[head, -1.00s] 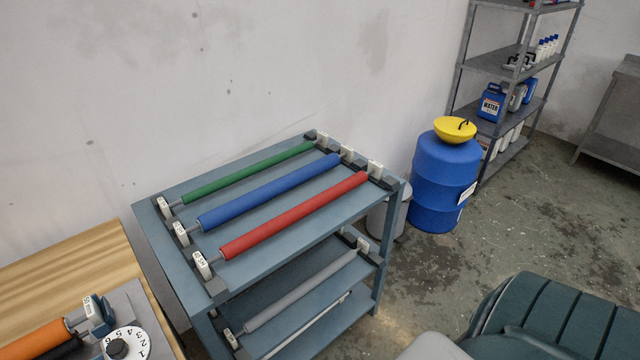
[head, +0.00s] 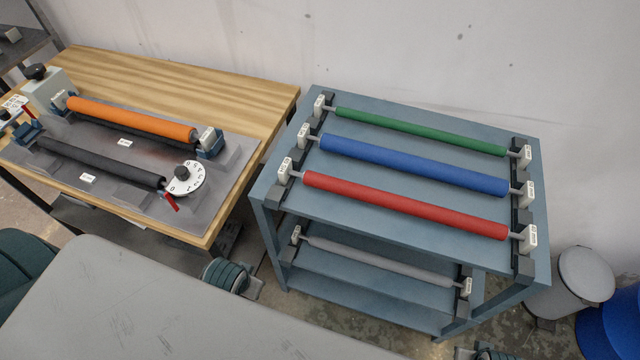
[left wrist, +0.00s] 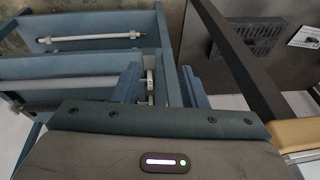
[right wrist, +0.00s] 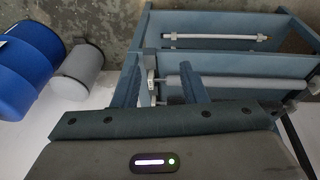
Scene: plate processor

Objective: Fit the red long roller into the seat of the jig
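The red long roller (head: 400,204) lies across the top of the blue-grey rack, its ends in white labelled holders (head: 284,169). The jig (head: 236,160) is a grey plate on the wooden table, with an orange roller (head: 130,118), a dark roller (head: 100,162) and a numbered dial (head: 188,178). I cannot tell which part is its seat. My left gripper (left wrist: 160,85) is open and empty in the left wrist view, below the rack's top. My right gripper (right wrist: 160,82) is open and empty in the right wrist view. Neither gripper touches the red roller.
A blue roller (head: 410,164) and a green roller (head: 420,131) lie behind the red one. A grey roller (head: 380,262) lies on the lower shelf. A grey bin (head: 584,280) and a blue barrel (head: 615,320) stand right of the rack. A narrow gap separates table and rack.

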